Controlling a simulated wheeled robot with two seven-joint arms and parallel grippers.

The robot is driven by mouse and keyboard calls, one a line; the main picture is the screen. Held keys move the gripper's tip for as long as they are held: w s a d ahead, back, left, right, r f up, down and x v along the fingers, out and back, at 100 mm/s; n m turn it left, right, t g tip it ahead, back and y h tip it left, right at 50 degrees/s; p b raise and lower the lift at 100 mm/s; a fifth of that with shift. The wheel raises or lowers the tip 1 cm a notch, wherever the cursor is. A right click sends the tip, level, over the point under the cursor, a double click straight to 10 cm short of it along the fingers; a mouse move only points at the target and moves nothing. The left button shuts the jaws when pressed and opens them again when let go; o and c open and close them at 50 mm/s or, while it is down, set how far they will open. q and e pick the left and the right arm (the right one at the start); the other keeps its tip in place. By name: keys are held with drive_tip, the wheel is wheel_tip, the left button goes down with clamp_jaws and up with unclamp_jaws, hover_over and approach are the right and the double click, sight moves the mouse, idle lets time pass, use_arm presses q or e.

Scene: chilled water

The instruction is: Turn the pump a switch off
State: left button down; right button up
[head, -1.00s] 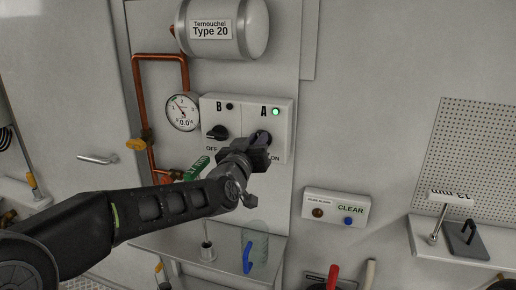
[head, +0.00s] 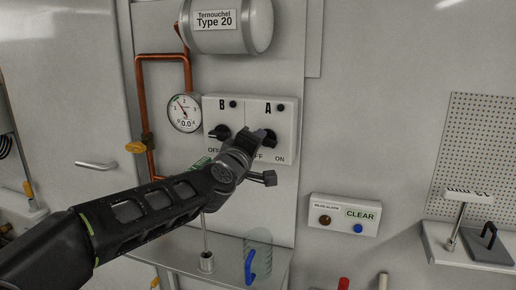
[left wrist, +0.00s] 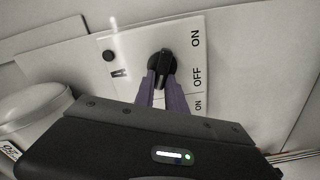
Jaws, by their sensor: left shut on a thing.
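The pump A switch (head: 270,139) is a black rotary knob on the right half of a white box, with OFF and ON printed below it. Its indicator lamp (head: 281,107) is dark. My left gripper (head: 259,137) reaches up to the knob from the lower left and partly hides it. In the left wrist view the knob (left wrist: 162,62) sits at the tips of the two purple-grey fingers (left wrist: 162,88), which are shut on its handle. The handle's exact pointing is partly hidden. The pump B switch (head: 219,134) is beside it on the left, its lamp (head: 233,104) dark.
A gauge (head: 184,113) and copper pipe (head: 139,90) are left of the box, a tank (head: 232,25) above. A shelf (head: 190,250) with a blue-handled jug (head: 250,266) lies below. A CLEAR alarm box (head: 344,215) is lower right.

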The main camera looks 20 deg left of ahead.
use_arm(q)
drive_tip(key=n+b, duration=0.1)
drive_tip(key=n, duration=0.1)
drive_tip(key=n+b, duration=0.1)
drive_tip(key=n, duration=0.1)
drive_tip(key=shift+a+f+n, duration=0.1)
drive_tip(key=shift+f+n, duration=0.25)
drive_tip(key=shift+n, duration=0.05)
drive_tip(key=c, duration=1.4)
unclamp_jaws()
drive_tip(key=s, duration=0.7)
drive_tip(key=shift+s+a, duration=0.25)
drive_tip(key=shift+s, duration=0.15)
